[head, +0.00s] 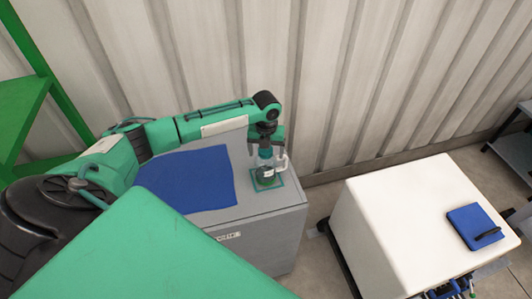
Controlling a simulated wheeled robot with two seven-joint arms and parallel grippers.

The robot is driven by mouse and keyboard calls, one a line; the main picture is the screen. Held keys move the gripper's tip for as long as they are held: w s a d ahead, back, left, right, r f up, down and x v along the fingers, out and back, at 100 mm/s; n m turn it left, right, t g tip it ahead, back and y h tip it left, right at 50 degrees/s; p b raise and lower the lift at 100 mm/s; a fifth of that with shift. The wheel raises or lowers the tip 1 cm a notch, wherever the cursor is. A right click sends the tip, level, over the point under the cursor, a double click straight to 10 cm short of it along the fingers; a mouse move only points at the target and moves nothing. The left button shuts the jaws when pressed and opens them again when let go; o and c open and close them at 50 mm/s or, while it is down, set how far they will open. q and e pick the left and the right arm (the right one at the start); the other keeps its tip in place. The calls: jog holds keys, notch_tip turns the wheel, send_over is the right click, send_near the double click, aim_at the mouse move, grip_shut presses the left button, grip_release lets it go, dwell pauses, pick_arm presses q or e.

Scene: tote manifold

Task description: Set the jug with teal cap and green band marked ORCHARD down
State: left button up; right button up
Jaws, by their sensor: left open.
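The jug (267,174) is small in the head view, with a pale handle on its right side and a green band low down. It stands upright on the top of a grey cabinet (262,221), inside a teal square outline (281,184). My left gripper (265,149) points down at the jug's top, with its jaws open around or just above the cap. The gripper hides most of the cap, and the label lettering is too small to read. My right gripper is not in view.
A blue mat (190,180) lies on the cabinet left of the jug. A white-topped table (390,205) stands to the right across a floor gap, with a blue item (474,228) on it. A corrugated wall (330,70) rises close behind. A green frame (30,100) stands at left.

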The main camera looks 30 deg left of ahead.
pick_arm(q)
notch_tip(320, 180, up, 10)
jog(key=b, duration=0.2)
jog(key=shift+f+b, duration=0.2)
jog(key=shift+b, duration=0.15)
jog(key=shift+r, duration=0.7)
jog(key=shift+f, duration=0.1)
